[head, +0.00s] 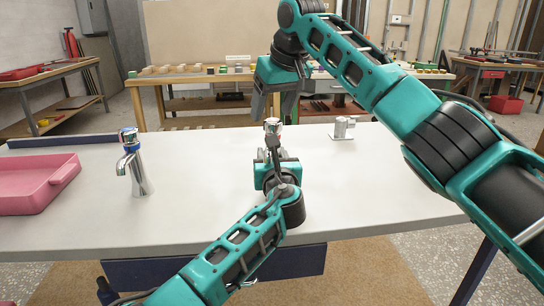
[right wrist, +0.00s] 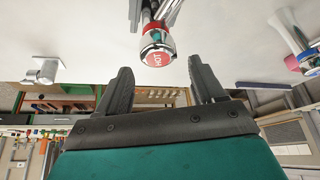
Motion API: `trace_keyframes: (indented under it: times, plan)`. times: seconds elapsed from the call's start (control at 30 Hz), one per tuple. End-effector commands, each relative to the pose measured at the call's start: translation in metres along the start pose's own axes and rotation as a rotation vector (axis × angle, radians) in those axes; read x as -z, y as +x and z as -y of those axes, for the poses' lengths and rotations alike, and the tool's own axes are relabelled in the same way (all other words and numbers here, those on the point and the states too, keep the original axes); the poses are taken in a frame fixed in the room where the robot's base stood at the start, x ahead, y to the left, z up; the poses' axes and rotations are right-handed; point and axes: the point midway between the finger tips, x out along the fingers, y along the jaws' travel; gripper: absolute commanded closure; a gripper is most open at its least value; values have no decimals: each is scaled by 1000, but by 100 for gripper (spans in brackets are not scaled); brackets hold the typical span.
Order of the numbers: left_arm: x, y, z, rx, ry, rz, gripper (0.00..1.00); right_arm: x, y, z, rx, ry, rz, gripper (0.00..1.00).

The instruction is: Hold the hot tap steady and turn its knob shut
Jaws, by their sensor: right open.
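The hot tap's knob (head: 272,124) shows above my left gripper in the head view. Its red cap marked HOT (right wrist: 157,58) faces my right wrist camera, with a chrome collar around it. My right gripper (head: 273,110) hangs fingers down just above and behind the knob. It is open, and in the right wrist view the knob appears between its two fingertips (right wrist: 160,68), with no clear contact. My left gripper (head: 268,158) is low at the tap's body, fingers pointing away from me. The arm hides most of the tap, so its grip is unclear.
A blue-marked tap (head: 136,172) stands left on the white counter (head: 370,180), beside a pink tray (head: 35,185). A small chrome fixture (head: 342,128) sits at the right rear. A workbench (head: 170,82) stands behind.

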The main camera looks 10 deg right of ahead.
Motion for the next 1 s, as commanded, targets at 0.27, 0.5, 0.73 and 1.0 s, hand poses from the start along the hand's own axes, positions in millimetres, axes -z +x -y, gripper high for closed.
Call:
trace_keyframes:
  times: [0.27, 0.5, 0.73, 1.0]
  plan:
    - [1, 0, -1, -2, 2, -1, 95, -14, 29, 0, 0, 2, 1, 32]
    - [1, 0, -1, -2, 2, -1, 95, -18, 36, 0, -1, 2, -1, 32]
    - [1, 0, -1, -2, 2, -1, 95, -18, 37, 0, -1, 2, -1, 33]
    - [1, 0, -1, -2, 2, -1, 95, -18, 36, 0, -1, 2, -1, 59]
